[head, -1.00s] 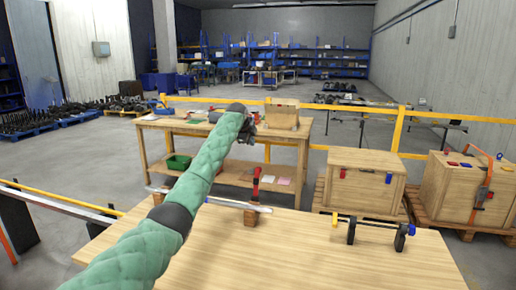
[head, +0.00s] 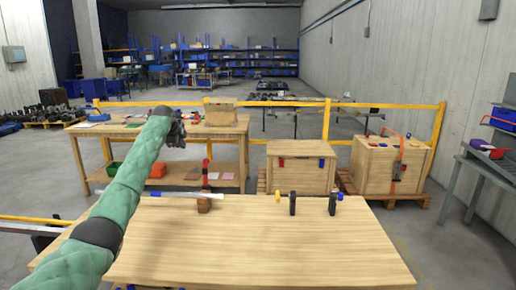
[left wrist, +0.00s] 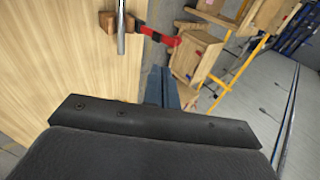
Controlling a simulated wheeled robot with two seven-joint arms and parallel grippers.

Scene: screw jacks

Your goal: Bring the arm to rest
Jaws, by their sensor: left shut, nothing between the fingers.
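My left arm, in a green padded sleeve, reaches up and forward over the left part of the near wooden table in the head view. Its dark left gripper (head: 175,130) is at the far end, raised, and in that view overlaps the far workbench. In the left wrist view the two fingers (left wrist: 162,88) lie side by side, shut and empty. A bar clamp with a red handle and a wooden block (head: 204,200) is at the far edge of the near table (head: 260,240), apart from the gripper. The right gripper is not in view.
A second clamp with black jaws (head: 292,202) stands at the far edge of the near table. Beyond are a workbench (head: 220,130), wooden crates (head: 300,172) on pallets and a yellow rail (head: 385,106).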

